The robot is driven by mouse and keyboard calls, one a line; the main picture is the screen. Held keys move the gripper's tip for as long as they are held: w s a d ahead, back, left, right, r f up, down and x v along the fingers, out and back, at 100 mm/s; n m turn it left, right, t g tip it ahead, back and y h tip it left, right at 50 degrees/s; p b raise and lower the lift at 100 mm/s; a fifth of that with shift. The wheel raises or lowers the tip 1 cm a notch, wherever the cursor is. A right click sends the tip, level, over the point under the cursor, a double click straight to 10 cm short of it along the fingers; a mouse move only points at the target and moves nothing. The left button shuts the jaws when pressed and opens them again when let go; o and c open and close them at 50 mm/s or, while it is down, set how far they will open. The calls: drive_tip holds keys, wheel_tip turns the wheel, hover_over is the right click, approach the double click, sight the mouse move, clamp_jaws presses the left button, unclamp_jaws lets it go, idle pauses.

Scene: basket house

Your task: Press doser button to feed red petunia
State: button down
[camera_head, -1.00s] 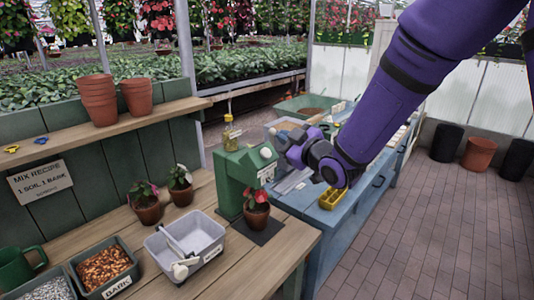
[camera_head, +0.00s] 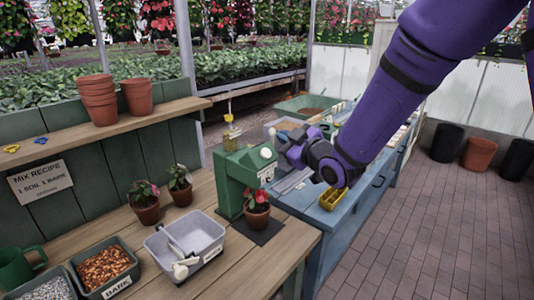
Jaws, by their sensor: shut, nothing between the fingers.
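The green doser (camera_head: 232,182) stands on the wooden bench near its right end. A round white button (camera_head: 266,153) sits on its upper front. A potted red-flowered plant (camera_head: 257,208) stands on a dark mat (camera_head: 262,233) in front of the doser. My purple arm comes in from the upper right, and my gripper (camera_head: 283,143) is just right of the button at about its height. The fingers are small and partly hidden by the wrist; they look shut and empty. I cannot tell whether they touch the button.
Two more potted plants (camera_head: 145,202) (camera_head: 180,185) stand left of the doser.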

sight(266, 154)
drive_tip(key=shift+d, duration=0.25)
idle(0.7)
drive_tip(key=shift+s+d+r, duration=0.4)
drive_tip(key=shift+d+r, duration=0.05)
drive_tip(key=shift+r, duration=0.2)
drive_tip(key=shift+s+d+r, duration=0.4)
drive_tip(key=shift+r, duration=0.25)
drive_tip(key=w+a+f, duration=0.3)
drive_tip(key=a+f, duration=0.2)
drive_tip(key=f, duration=0.1)
drive_tip(key=shift+w, duration=0.4)
drive_tip(key=shift+f, duration=0.2)
idle(2.0)
drive_tip(key=shift+w+a+f, duration=0.15)
drive_tip(key=shift+w+a, duration=0.05)
